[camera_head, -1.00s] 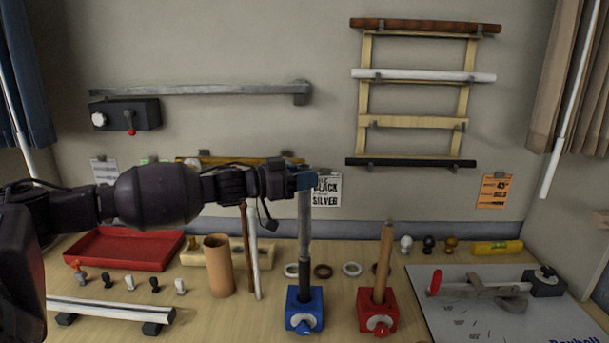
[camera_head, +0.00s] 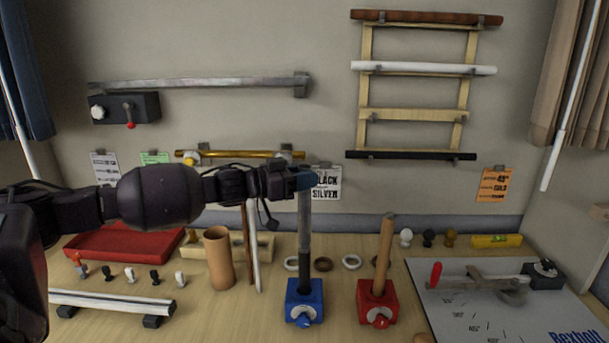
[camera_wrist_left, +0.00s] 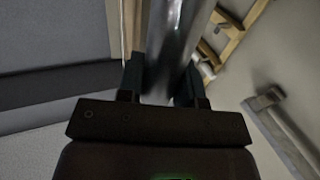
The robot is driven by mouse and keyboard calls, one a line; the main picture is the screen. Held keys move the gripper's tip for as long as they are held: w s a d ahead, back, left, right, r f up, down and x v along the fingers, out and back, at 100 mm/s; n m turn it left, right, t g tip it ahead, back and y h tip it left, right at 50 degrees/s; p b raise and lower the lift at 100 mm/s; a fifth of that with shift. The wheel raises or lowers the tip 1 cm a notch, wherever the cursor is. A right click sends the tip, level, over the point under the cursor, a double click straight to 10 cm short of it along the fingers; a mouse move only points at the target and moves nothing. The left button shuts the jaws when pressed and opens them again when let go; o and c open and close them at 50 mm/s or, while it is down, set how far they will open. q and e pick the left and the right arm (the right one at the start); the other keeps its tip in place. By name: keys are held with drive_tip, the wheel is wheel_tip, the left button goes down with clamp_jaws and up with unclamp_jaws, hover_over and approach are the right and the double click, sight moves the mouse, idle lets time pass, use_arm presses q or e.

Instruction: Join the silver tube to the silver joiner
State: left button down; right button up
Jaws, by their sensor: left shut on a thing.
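My left gripper (camera_head: 303,180) is shut on the silver tube (camera_head: 304,220) near its upper end. The tube hangs upright over the blue clamp block (camera_head: 304,302). A dark upright tube (camera_head: 306,270) stands in that block, directly below the silver tube. The two look in line and seem to meet end to end; I cannot tell whether they are joined. No silver joiner shows clearly at the meeting point. In the left wrist view the silver tube (camera_wrist_left: 178,45) lies between the fingers (camera_wrist_left: 162,88). My right gripper is not in view.
A red clamp block (camera_head: 377,303) holding a brown tube (camera_head: 383,255) stands close on the right. A cardboard cylinder (camera_head: 219,258), small coloured pegs (camera_head: 130,275) and a red tray (camera_head: 125,243) are left. Rings (camera_head: 323,264) lie behind. A marked board (camera_head: 500,310) is at right.

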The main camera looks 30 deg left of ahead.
use_arm(q)
drive_tip(key=shift+f, duration=0.8)
drive_tip(key=c, duration=0.7)
unclamp_jaws()
drive_tip(key=b+v, duration=0.2)
drive_tip(key=v, duration=0.8)
drive_tip(key=shift+s+a, duration=0.2)
drive_tip(key=shift+s, duration=0.1)
